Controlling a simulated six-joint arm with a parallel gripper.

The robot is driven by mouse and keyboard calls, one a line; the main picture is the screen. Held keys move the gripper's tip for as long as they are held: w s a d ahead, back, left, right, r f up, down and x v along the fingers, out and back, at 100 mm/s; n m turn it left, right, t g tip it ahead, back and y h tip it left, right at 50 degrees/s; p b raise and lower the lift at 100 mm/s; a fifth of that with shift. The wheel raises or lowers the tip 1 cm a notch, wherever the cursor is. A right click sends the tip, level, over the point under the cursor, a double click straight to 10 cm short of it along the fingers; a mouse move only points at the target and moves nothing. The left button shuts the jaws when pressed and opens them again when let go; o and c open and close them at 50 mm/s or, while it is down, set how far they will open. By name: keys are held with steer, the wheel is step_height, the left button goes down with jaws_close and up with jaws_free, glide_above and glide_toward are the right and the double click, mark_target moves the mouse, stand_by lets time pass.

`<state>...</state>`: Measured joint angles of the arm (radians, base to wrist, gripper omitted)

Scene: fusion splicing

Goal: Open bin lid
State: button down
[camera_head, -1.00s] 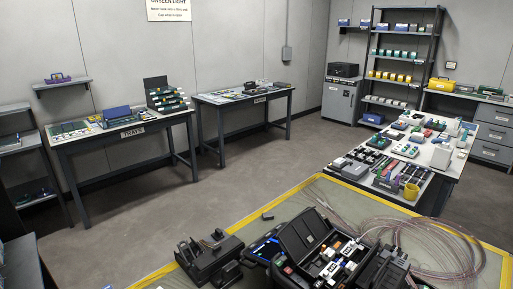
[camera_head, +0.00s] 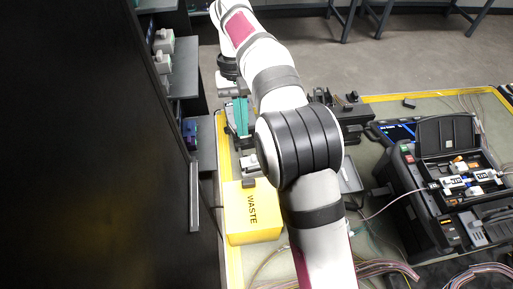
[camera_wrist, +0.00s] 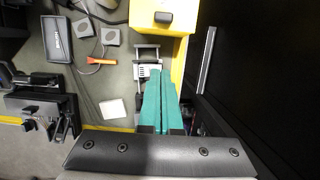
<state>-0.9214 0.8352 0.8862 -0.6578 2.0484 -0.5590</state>
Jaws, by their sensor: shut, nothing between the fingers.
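The yellow waste bin (camera_head: 265,226), lettered WASTE, stands on the left edge of the bench in the head view. Its top looks closed, with a dark handle-like block near the far edge. In the wrist view, the yellow bin (camera_wrist: 142,6) is at the top with the dark block (camera_wrist: 163,18) on it. My gripper (camera_head: 242,131) has teal fingers and is beyond the bin, apart from it. In the wrist view, my gripper (camera_wrist: 155,76) is shut and empty, its tips below the dark block in the picture. My arm partly covers the bench beside the bin.
A small grey-white device (camera_wrist: 148,54) lies between my fingertips and the bin. The black splicer (camera_head: 430,190) stands at right with its cover up. A dark cabinet (camera_head: 90,150) and shelves are close on the left. Small tools and pads (camera_wrist: 110,36) lie on the bench.

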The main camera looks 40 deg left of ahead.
mark_target(253, 215)
steer(key=s+d+f, duration=0.4)
steer(key=f, duration=0.4)
steer(key=shift+d+f, duration=0.15)
steer(key=shift+d, duration=0.05)
steer(key=shift+s+d, duration=0.1)
steer(key=shift+s, duration=0.05)
steer(key=s+d, duration=0.6)
steer(key=shift+s+d, duration=0.3)
steer(key=shift+s, duration=0.05)
steer(key=shift+w+a, duration=0.1)
